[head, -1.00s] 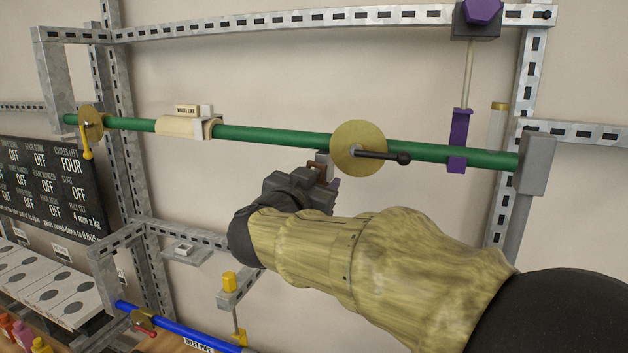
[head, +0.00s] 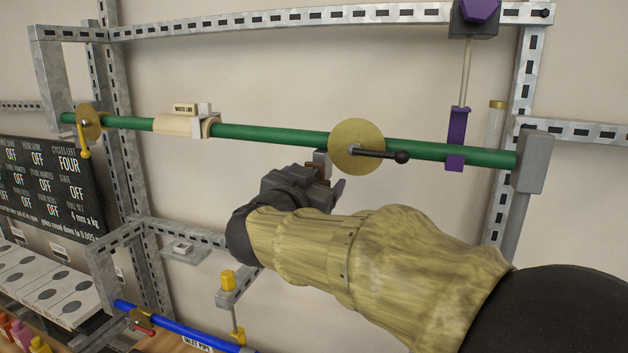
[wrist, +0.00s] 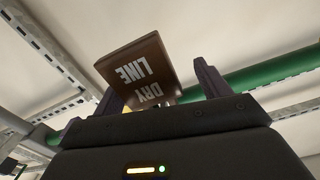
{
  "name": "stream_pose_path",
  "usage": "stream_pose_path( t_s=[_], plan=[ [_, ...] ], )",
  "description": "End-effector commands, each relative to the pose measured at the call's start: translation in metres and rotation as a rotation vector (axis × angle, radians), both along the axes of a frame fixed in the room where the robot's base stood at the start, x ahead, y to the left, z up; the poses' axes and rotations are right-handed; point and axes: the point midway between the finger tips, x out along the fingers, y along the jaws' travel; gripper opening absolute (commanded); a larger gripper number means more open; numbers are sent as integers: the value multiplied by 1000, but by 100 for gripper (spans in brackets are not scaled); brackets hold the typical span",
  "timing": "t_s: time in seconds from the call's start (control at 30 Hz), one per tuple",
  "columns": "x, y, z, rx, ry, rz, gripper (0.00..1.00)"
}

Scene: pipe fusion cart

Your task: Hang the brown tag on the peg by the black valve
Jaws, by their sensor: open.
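The brown tag (wrist: 140,72), lettered DRY LINE, shows tilted in the wrist view between and beyond the two fingers of my gripper (wrist: 157,84). The fingers are open, with space beside the tag. In the head view my gripper (head: 326,184) is just below the green pipe, left of and below the black valve handle (head: 380,154) with its brass disc (head: 356,146). A small grey block (head: 321,157) is under the pipe there. Only a brown sliver of the tag shows below it. The peg and the tag's hole are hidden, so I cannot tell how the tag is held.
The green pipe (head: 265,134) crosses in front of the wall on a slotted metal frame (head: 280,18). A purple clamp (head: 457,140) is to the right. A yellow-handled valve (head: 84,140) is at the left. A blue pipe (head: 170,328) runs below. Open space lies below the green pipe.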

Motion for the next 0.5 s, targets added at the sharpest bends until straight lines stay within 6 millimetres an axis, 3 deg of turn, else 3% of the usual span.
stream_pose_path(
  t_s=[0.5],
  plan=[
    [-21, 8, 0, 0, 1, 1, 75]
  ],
)
